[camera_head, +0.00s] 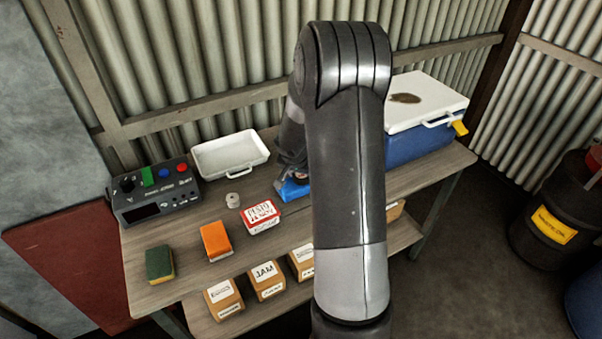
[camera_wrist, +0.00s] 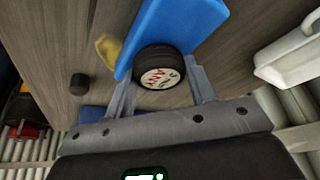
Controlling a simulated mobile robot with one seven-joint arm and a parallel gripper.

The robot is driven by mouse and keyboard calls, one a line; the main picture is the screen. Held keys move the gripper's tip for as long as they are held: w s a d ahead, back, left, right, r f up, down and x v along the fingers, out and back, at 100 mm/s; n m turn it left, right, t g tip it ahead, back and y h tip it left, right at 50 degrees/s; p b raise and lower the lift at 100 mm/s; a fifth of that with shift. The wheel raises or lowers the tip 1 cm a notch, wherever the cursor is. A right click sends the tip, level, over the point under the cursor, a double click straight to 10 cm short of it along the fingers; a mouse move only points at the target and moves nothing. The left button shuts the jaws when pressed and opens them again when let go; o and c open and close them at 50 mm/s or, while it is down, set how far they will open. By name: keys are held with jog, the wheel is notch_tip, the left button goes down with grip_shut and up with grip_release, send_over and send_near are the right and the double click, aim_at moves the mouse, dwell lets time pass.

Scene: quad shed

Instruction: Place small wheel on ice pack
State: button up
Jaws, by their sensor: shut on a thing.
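The small wheel (camera_wrist: 160,75), a black tyre with a pale hub bearing red and dark marks, sits between the two fingers of my gripper (camera_wrist: 163,82) in the wrist view. My gripper is shut on it. The blue ice pack (camera_wrist: 182,28) lies right behind the wheel in that view, its edge overlapped by the tyre. I cannot tell whether the wheel touches it. In the head view the ice pack (camera_head: 291,191) lies on the bench, with my gripper (camera_head: 294,178) just above it. My arm hides much of that area.
A white tray (camera_head: 229,172) stands back left, a red-and-white box (camera_head: 260,222) left of the ice pack. A blue cooler (camera_head: 420,146) with a white lid (camera_head: 440,100) stands right.

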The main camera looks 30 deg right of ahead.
jog(key=o, duration=1)
jog(key=shift+f, duration=0.15)
jog(key=s+a+r+n, duration=0.1)
jog(key=s+a+r, duration=0.35)
jog(key=r, duration=0.35)
jog(key=s+a+r+n+t, duration=0.1)
jog(key=s+a+r+n, duration=0.15)
jog(key=s+r, duration=0.35)
jog(key=s+a+r+n, duration=0.1)
jog(key=s+a+r, duration=0.35)
jog(key=r, duration=0.45)
jog(key=s+a+r+n+y, duration=0.1)
jog(key=s+a, duration=0.1)
jog(key=s, duration=0.2)
jog(key=s+a+r+n+t+y, duration=0.1)
jog(key=s+a+n, duration=0.1)
jog(key=s, duration=0.3)
jog(key=s+a+r+n+y, duration=0.1)
jog(key=s+a+r, duration=0.1)
jog(key=s+a, duration=0.2)
jog(key=shift+s+n, duration=0.25)
jog(key=shift+s, duration=0.05)
jog(key=shift+o, duration=0.4)
